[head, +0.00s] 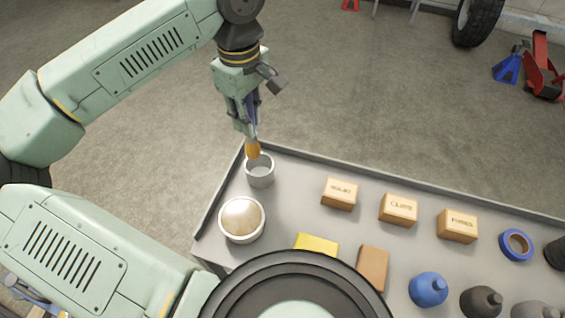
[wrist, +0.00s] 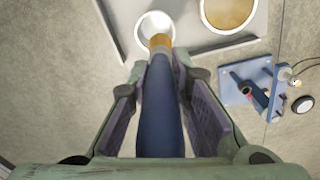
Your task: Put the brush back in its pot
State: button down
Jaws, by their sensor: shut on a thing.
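My gripper (head: 247,122) is shut on the brush, above the back left corner of the bench. In the wrist view the brush (wrist: 160,108) shows a dark blue handle between the finger pads, with its orange end pointing away from the gripper. In the head view the orange end (head: 253,150) hangs down at the mouth of a small grey pot (head: 260,174). The pot also shows in the wrist view (wrist: 143,28), just beyond the brush end. I cannot tell whether the tip is inside the rim or still above it.
A white-rimmed round tin (head: 242,220) stands in front of the pot. Cardboard boxes (head: 398,210) stand to the right. A yellow block (head: 316,245), a brown block (head: 373,267), blue tape (head: 516,245) and several bottles (head: 428,289) share the bench (head: 300,215). A raised lip edges it.

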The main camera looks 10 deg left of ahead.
aim_at(257, 148)
jog(key=shift+w+d, duration=0.3)
jog(key=shift+d, duration=0.1)
notch_tip(257, 148, down, 9)
jog(key=shift+p, duration=0.8)
jog(key=shift+f, duration=0.35)
jog(key=shift+f+b, duration=0.25)
jog(key=shift+b, duration=0.1)
jog(key=c, duration=1.5)
grip_release()
jog(key=shift+r, duration=0.1)
notch_tip(257, 148, up, 12)
jog(key=shift+r+b, duration=0.2)
jog(key=shift+b, duration=0.1)
